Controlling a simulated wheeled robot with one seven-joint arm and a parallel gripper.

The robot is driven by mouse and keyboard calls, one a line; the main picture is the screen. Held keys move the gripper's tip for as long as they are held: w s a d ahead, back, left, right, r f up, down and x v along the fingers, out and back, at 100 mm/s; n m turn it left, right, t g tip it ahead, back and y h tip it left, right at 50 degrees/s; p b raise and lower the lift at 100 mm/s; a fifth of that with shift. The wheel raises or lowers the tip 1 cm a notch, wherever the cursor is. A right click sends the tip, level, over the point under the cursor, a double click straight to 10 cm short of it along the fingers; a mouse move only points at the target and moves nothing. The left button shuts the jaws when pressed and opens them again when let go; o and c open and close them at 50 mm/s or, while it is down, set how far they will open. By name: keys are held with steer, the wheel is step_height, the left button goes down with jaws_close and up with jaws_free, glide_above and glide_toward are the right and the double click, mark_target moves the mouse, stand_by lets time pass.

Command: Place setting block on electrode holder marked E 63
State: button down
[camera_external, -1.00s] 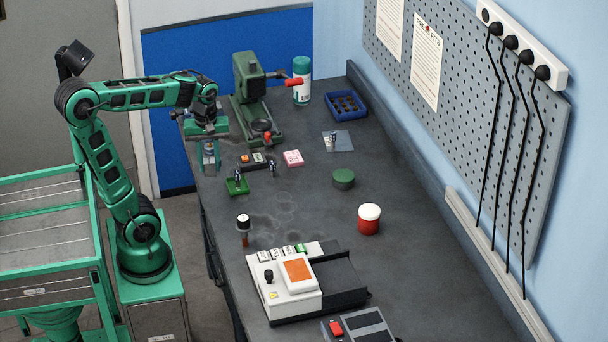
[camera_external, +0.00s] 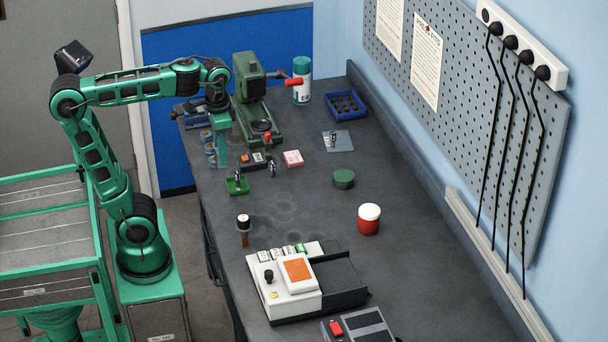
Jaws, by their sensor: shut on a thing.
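My gripper (camera_external: 222,160) points down over the far left part of the bench, just left of the green press. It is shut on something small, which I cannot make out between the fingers. A green stand (camera_external: 237,187) with a small metal piece stands just in front of my gripper. A dark holder (camera_external: 271,169) with a metal top stands to its right. Another small metal piece stands on a grey plate (camera_external: 343,146). The E 63 mark is too small to read, so I cannot tell which holder bears it. I cannot pick out the setting block with certainty.
The green press (camera_external: 246,80) with a red handle stands close right of my gripper. Blue-grey round pieces (camera_external: 207,137) stand at its left. A pink box (camera_external: 293,158), a green tin (camera_external: 344,179) and a white-lidded red jar (camera_external: 369,222) stand further right. The bench middle is fairly clear.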

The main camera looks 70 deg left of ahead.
steer(key=w+d+f, duration=0.1)
steer(key=d+f, duration=0.1)
steer(key=d, duration=0.1)
steer(key=w+d+f, duration=0.1)
steer(key=d+f, duration=0.1)
steer(key=d, duration=0.2)
steer(key=w+d+f, duration=0.1)
steer(key=d+f, duration=0.1)
steer(key=d, duration=0.2)
steer(key=shift+d+f, duration=0.1)
steer(key=shift+f, duration=2.35)
steer(key=c, duration=1.4)
jaws_free()
step_height(320, 180, up, 12)
steer(key=s+f+m, duration=0.2)
steer(key=s+f, duration=0.2)
steer(key=f, duration=0.2)
steer(key=s+d+f+m, duration=0.1)
steer(key=s+f+m, duration=0.1)
steer(key=s+f, duration=0.3)
steer(key=s+f+m, duration=0.2)
steer(key=s+f, duration=0.3)
steer(key=f, duration=0.2)
steer(key=shift+s+d+m, duration=0.1)
steer(key=shift+d+m, duration=0.1)
steer(key=shift+m, duration=0.1)
steer(key=shift+r, duration=0.1)
